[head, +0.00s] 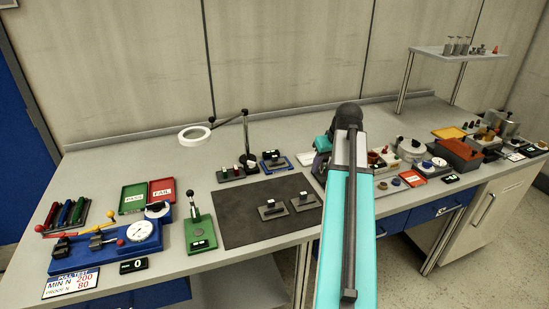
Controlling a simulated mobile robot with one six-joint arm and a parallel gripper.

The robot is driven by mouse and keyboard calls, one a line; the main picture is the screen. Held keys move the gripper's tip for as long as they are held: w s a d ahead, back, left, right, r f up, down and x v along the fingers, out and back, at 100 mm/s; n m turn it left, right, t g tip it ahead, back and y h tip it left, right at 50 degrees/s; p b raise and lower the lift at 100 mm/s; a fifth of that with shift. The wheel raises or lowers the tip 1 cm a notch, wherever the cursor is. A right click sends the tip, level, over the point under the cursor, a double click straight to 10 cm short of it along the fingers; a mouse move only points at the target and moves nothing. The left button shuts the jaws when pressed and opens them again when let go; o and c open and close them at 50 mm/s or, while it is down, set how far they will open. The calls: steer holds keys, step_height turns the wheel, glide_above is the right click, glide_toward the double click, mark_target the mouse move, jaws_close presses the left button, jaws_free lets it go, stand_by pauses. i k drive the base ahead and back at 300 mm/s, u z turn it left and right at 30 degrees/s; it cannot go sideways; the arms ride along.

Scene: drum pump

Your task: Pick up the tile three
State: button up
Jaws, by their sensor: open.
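Several small dark blocks with white faces stand on the bench. One is on a grey plate (271,212) and another on a second grey plate (304,203), both on the dark mat (240,228). More stand behind the mat, around a black base (231,176) and a blue-edged tray (287,163). Their markings are too small to read, so I cannot tell which is tile three. My gripper (319,164) shows partly as a greyish-purple part beside the teal wrist, right of the mat's back edge. It is open, and my arm hides much of it. I see nothing held.
A lamp ring (194,135) on a jointed stand overhangs the bench behind the mat. A green press (200,233) stands left of the mat, with a blue fixture (110,245) beyond. Pots and trays crowd the right side. The mat's front left is clear.

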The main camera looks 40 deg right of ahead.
mark_target(276, 163)
steer(key=u, duration=0.05)
steer(key=i, duration=0.85)
